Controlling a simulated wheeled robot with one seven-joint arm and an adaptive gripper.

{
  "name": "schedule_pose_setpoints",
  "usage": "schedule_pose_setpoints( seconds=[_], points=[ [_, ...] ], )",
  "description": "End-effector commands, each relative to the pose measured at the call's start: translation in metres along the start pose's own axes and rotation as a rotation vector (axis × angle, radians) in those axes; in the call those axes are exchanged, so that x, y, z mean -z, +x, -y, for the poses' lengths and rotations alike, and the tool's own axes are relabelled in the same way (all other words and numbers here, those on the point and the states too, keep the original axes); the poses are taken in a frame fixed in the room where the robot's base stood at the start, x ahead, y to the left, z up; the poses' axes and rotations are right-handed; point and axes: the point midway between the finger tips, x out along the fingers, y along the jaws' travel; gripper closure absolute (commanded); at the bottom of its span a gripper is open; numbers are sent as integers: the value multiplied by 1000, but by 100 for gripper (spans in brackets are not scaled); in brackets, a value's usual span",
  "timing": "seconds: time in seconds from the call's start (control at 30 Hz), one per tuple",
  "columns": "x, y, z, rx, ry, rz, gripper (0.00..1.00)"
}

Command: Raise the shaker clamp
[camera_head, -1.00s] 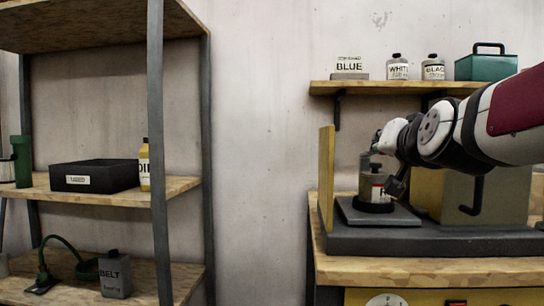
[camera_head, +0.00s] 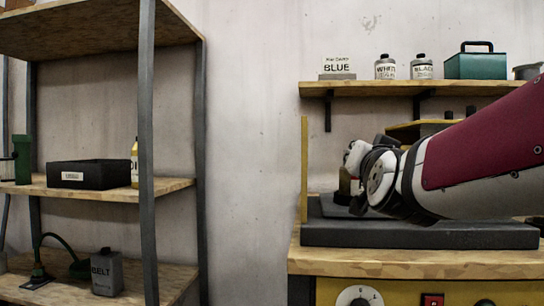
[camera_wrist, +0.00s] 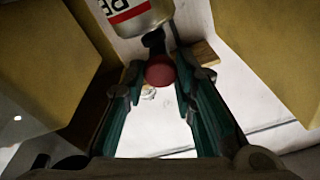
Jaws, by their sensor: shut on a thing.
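The shaker stands on the bench, with a dark base (camera_head: 420,235) and a mustard side panel (camera_head: 304,165). In the wrist view, a round red knob (camera_wrist: 160,70) sits between the fingertips of my gripper (camera_wrist: 160,82), which is shut on it. A dark stem (camera_wrist: 154,42) shows just beyond the knob; I take these as the clamp's handle. A can with a red and white label (camera_wrist: 135,14) is at the top of the wrist view, close to the fingers. In the head view my arm hides the gripper, the knob and most of the can.
Mustard panels stand on the left (camera_wrist: 45,60) and right (camera_wrist: 270,55) of my gripper. A wall shelf (camera_head: 400,89) above holds bottles and a teal box (camera_head: 475,66). A shelf rack (camera_head: 148,150) with a black bin (camera_head: 90,174) stands at the left. Bare wall lies between.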

Motion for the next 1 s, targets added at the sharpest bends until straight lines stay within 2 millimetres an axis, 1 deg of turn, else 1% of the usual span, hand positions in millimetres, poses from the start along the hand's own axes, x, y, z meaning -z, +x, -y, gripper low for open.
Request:
schedule_pose_setpoints(
  seconds=[0.13, 0.17, 0.2, 0.23, 0.27, 0.57, 0.67, 0.77, 1.0],
  points=[
    [-3, 0, -1, -2, -1, 6, 100],
    [-3, 0, -1, -2, -1, 7, 73],
    [-3, 0, -1, -2, 0, 7, 64],
    [-3, 0, -1, -2, 0, 6, 57],
    [-3, 0, -1, -2, 0, 6, 54],
    [-1, -1, -1, -1, 0, 4, 54],
    [-1, -5, 0, 0, -1, 3, 54],
    [-1, -16, 0, 0, -1, 2, 54],
    [0, -60, 0, 0, -1, 1, 54]
  ],
)
